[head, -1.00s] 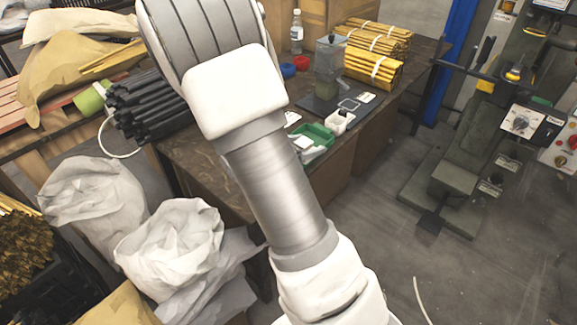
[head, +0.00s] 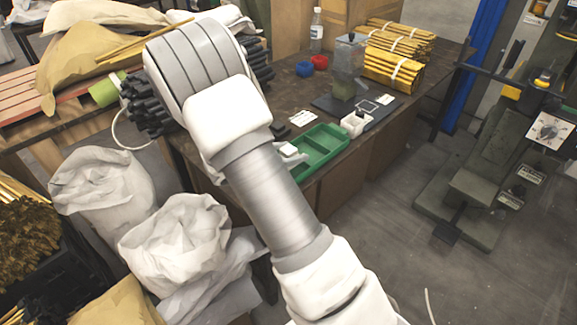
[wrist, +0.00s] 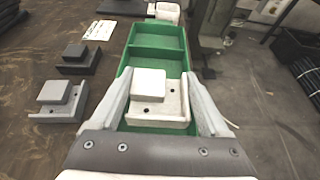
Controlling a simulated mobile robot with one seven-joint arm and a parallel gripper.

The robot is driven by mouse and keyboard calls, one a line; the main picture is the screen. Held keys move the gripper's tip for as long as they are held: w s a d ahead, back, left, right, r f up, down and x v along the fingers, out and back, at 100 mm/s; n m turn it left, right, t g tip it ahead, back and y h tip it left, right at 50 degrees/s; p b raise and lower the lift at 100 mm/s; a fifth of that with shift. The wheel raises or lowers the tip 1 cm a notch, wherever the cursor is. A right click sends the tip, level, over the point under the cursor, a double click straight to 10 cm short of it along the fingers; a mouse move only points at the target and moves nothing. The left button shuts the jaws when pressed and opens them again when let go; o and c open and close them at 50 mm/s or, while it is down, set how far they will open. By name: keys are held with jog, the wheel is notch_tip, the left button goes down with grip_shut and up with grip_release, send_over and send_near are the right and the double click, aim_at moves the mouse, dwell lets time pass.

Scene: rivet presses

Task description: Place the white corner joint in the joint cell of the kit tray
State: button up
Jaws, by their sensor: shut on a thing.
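My gripper (wrist: 157,108) is shut on the white corner joint (wrist: 150,84), with one finger on each side of it. The joint is an L-shaped plate with a raised square block and dark holes. It is over the near part of the green kit tray (wrist: 158,42); whether it touches the tray floor I cannot tell. Dividers and empty far compartments show beyond it. In the head view the tray (head: 322,145) lies at the table's front edge, with the white joint (head: 288,149) at its near left end.
A grey joint (wrist: 58,100) and a black joint (wrist: 80,58) lie left of the tray. A white bin (head: 354,123) and a clear-topped device (head: 347,70) stand behind it. Brass rod bundles (head: 393,68) are at the back right.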

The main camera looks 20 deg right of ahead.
jog(key=shift+w+a+f, duration=0.15)
jog(key=shift+w+f, duration=0.15)
jog(key=shift+f, duration=0.1)
jog(key=shift+f+b, duration=0.85)
jog(key=shift+f, duration=0.95)
jog(key=shift+f, duration=0.1)
jog(key=shift+f, duration=0.15)
jog(key=o, duration=1.1)
jog(key=shift+r, duration=0.2)
